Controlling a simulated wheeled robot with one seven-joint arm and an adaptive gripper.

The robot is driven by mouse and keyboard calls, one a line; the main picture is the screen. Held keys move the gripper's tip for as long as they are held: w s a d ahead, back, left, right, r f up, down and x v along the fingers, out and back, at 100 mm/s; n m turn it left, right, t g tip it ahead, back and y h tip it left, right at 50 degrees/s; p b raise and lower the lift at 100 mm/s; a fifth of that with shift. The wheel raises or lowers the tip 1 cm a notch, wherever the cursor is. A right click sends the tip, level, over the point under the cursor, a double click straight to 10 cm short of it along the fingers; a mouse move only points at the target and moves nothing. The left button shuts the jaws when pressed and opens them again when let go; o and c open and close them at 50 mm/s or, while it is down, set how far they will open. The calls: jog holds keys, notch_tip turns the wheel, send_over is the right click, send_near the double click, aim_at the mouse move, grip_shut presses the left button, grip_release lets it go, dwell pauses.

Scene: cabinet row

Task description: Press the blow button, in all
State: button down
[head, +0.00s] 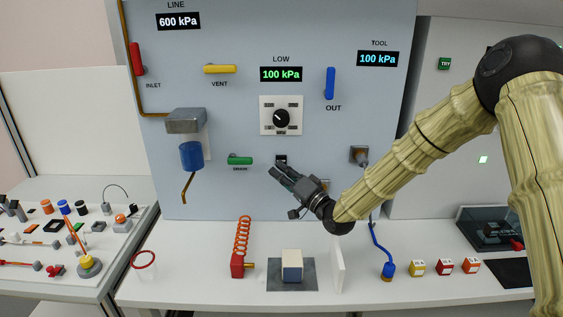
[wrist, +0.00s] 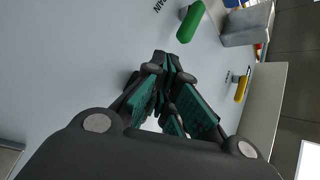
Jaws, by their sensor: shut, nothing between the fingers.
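The upright grey-blue panel (head: 235,115) carries gauges, handles and a dial. A small dark fixture (head: 281,159) sits on it below the dial, right at my fingertips. I cannot read a blow label, and my gripper covers part of this area, so I cannot tell whether this is the blow button. My gripper (head: 277,173) is shut and empty, pointing at the panel just below that fixture. In the wrist view the closed fingertips (wrist: 165,62) are close to the panel face; whether they touch it is unclear.
The green drain handle (head: 240,160) is just left of my gripper. The dial (head: 281,118) is above, and a grey fitting (head: 360,155) is to the right.

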jog(key=shift+w, duration=0.85)
dwell(1.1)
jog(key=shift+s, duration=0.9)
jog(key=s, duration=0.5)
dwell(0.6)
jog(key=shift+r, duration=0.1)
dwell(0.4)
